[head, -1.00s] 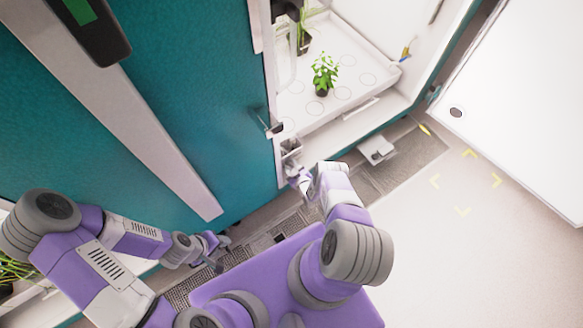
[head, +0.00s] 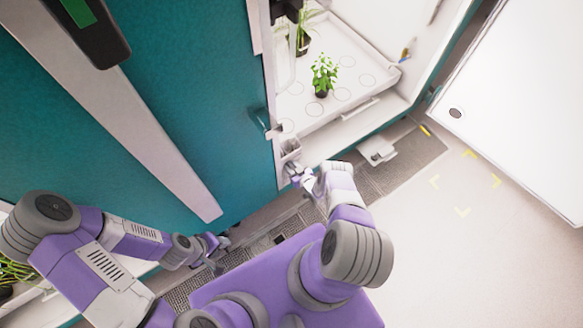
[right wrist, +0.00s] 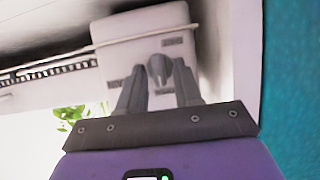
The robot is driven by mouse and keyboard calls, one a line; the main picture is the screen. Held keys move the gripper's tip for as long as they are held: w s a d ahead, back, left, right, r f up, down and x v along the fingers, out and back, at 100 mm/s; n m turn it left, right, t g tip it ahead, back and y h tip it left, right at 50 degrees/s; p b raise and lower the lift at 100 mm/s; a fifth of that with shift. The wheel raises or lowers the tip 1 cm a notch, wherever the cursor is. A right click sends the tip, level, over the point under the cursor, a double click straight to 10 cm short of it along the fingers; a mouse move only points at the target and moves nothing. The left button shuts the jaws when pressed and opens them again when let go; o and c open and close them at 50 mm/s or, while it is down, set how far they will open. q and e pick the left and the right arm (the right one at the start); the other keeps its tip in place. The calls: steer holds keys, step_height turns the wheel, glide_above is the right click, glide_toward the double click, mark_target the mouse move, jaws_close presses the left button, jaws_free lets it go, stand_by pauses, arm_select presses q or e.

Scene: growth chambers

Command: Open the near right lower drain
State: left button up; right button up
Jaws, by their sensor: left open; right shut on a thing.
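The drain fitting is a white box (head: 289,147) low on the chamber front, beside the teal panel's edge. In the right wrist view the white box (right wrist: 143,28) fills the upper middle, with a small grey drain handle (right wrist: 159,68) on its face. My right gripper (right wrist: 158,78) has one finger on each side of the handle and is shut on it; the exact contact is hard to see. In the head view my right gripper (head: 297,177) is at the fitting, partly hidden by its wrist. My left gripper (head: 220,254) is open and empty, low by the teal panel.
The open chamber above holds a white tray (head: 352,94) with a potted plant (head: 323,75). A small white box (head: 377,150) is on the floor grating (head: 410,150) to the right. A large white panel (head: 520,110) stands at the right; the floor between is clear.

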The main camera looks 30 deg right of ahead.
steer(key=o, duration=0.7)
steer(key=shift+s, duration=0.1)
steer(key=p+v, duration=0.3)
steer(key=v, duration=0.4)
steer(key=shift+s+r+p, duration=0.1)
steer(key=shift+s+p, duration=0.1)
steer(key=shift+p, duration=0.1)
